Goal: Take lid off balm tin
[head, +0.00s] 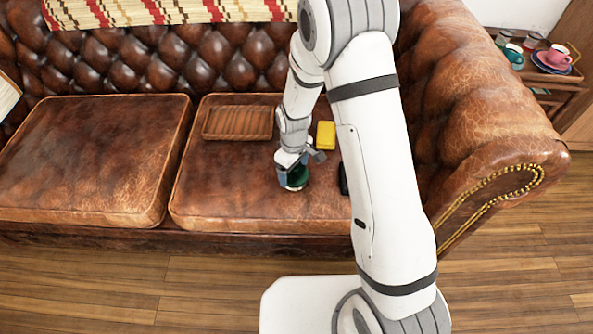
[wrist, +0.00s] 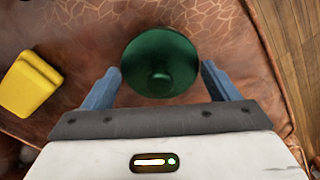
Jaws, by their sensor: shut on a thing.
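The balm tin's round dark green lid (wrist: 160,62), with a small knob in its middle, is between the two blue-grey fingers of my gripper (wrist: 162,72) in the wrist view. My gripper is shut on the lid. In the head view my gripper (head: 292,165) points down over the front part of the right seat cushion, with the green lid (head: 297,178) at its fingertips. The tin's body is hidden below the lid, and I cannot tell whether the lid still rests on it.
On the same cushion (head: 220,210) are a brown wooden tray (head: 238,123) behind, a yellow block (head: 326,135) behind right, and a dark object (head: 343,180) to the right, partly behind my arm. The left cushion (head: 90,160) is clear. Cups stand on a side table (head: 550,90).

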